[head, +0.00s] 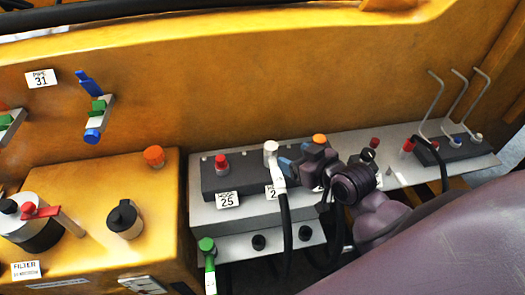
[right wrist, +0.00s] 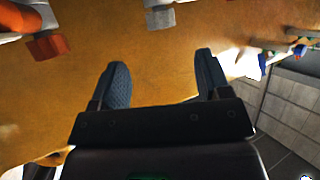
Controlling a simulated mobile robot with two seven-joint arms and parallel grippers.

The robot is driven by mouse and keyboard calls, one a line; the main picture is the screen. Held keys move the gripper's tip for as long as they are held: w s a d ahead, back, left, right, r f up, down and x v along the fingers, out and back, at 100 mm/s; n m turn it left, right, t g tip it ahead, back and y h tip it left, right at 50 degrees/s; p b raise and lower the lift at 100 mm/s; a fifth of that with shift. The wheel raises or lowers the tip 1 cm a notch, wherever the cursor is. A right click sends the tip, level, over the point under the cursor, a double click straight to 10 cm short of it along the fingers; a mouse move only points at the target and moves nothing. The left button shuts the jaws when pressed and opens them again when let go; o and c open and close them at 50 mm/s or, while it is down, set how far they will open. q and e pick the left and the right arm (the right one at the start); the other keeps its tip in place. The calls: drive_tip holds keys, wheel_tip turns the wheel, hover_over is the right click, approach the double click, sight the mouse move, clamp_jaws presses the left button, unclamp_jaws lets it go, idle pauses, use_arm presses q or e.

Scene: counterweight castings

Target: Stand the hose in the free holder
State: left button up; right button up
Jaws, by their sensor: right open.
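A hose with a white nozzle (head: 277,165) and a black tube stands upright at the front of the dark holder block (head: 240,180); its tube hangs down in front. I cannot tell whether its lower nozzle end sits in a holder. My right gripper (head: 287,165) is just right of the white nozzle, its blue fingertips close to it; I cannot tell if they touch. In the right wrist view this gripper (right wrist: 163,78) is open, with only the yellow panel between its fingers. Which holder is free is not clear, as my gripper and arm cover part of the block. My left gripper is not in view.
A green-nozzled hose (head: 208,252) stands at lower left. A red cap (head: 221,162) and an orange cap (head: 320,139) sit along the block. Bent metal hooks (head: 432,100) rise at right. The yellow panel (head: 230,85) stands close behind.

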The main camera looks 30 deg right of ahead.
sight(271, 145)
drive_tip(key=x, duration=0.4)
drive_tip(key=shift+w+a+f, duration=0.1)
drive_tip(key=shift+w+f, duration=0.1)
drive_tip(key=shift+w, duration=0.05)
drive_tip(key=shift+r+p+x, duration=0.1)
drive_tip(key=shift+p+x, duration=0.2)
drive_tip(key=shift+x, duration=1.05)
drive_tip(key=shift+r+p+x, duration=0.15)
drive_tip(key=shift+p+x, duration=0.1)
drive_tip(key=shift+x, duration=1.05)
drive_tip(key=shift+w, duration=0.1)
drive_tip(key=c, duration=1.2)
